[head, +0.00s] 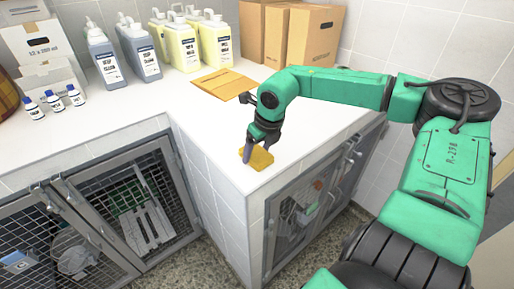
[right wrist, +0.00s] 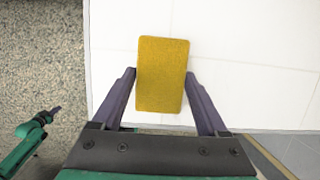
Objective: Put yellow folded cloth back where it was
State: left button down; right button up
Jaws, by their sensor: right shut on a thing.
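The yellow folded cloth (head: 261,158) is at the front corner of the white counter (head: 215,120). It is a small flat rectangle and fills the middle of the right wrist view (right wrist: 162,75). My right gripper (head: 248,152) reaches down over the corner and is shut on the cloth, with one finger on each side of it. I cannot tell whether the cloth touches the counter or hangs just above it. A green arm with a dark end, seemingly my left gripper (right wrist: 47,116), shows small at the lower left of the right wrist view; its jaws are unclear.
A flat tan piece (head: 222,84) lies farther back on the counter. Grey bottles (head: 104,60), yellow jugs (head: 181,45), cardboard boxes (head: 312,38) and small white bottles (head: 53,99) stand along the back. Mesh-doored kennels (head: 150,190) are below. The counter's middle is clear.

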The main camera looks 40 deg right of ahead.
jog(key=shift+w, duration=0.1)
jog(key=o, duration=1.2)
pick_arm(q)
jog(key=shift+s+f, duration=0.15)
jog(key=shift+s, duration=0.2)
pick_arm(e)
jog(key=shift+r, duration=0.1)
pick_arm(q)
jog(key=shift+f+b, duration=0.9)
jog(key=shift+b, duration=0.1)
pick_arm(e)
jog(key=v, duration=1.2)
pick_arm(q)
jog(key=shift+r, duration=0.1)
